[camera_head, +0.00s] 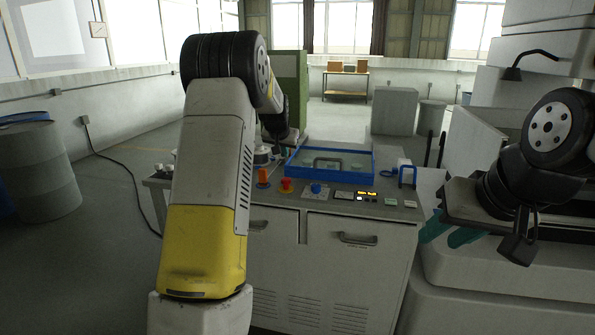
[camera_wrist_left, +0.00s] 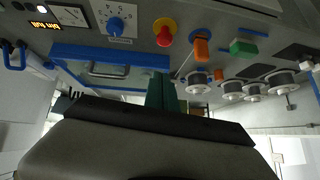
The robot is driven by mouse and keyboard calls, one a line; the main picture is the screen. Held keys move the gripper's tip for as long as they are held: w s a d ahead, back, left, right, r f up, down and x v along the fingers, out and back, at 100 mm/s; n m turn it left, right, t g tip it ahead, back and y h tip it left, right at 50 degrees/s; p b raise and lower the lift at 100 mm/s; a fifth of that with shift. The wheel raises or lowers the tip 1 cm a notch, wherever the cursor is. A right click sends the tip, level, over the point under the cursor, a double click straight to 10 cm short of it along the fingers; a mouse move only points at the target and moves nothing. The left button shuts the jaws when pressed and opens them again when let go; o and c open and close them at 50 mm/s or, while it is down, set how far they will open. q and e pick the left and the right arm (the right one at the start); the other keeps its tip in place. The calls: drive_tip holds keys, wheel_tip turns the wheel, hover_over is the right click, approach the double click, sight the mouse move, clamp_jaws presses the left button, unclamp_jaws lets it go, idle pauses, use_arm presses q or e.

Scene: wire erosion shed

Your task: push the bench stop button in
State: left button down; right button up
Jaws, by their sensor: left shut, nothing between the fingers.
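The bench stop button is a red mushroom head on a yellow collar (camera_head: 286,185), on the front strip of the bench top. In the left wrist view the red button (camera_wrist_left: 164,37) stands apart from my fingertips, above them in the picture. My left gripper (camera_wrist_left: 163,78) is shut and empty, its teal fingers in front of the blue tray rim. In the head view it is mostly hidden behind my left arm. My right gripper (camera_head: 449,234) is to the right of the bench, its teal fingers apart and empty.
An orange part (camera_head: 263,176) stands left of the button and a blue knob (camera_head: 316,189) right of it. A blue-rimmed tray (camera_head: 333,178) lies behind. A lit display (camera_head: 367,193) and a small blue frame (camera_head: 407,170) are further right. Several spools (camera_wrist_left: 232,90) stand close by.

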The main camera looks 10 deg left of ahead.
use_arm(q)
hover_over(286, 181)
drive_tip(key=f, duration=0.8)
drive_tip(key=shift+w+d, duration=0.25)
drive_tip(key=shift+w, duration=0.05)
drive_tip(key=shift+s+a+f, duration=0.1)
drive_tip(key=shift+f, duration=0.5)
drive_tip(key=shift+s+a+f, duration=0.1)
drive_tip(key=shift+f, duration=1)
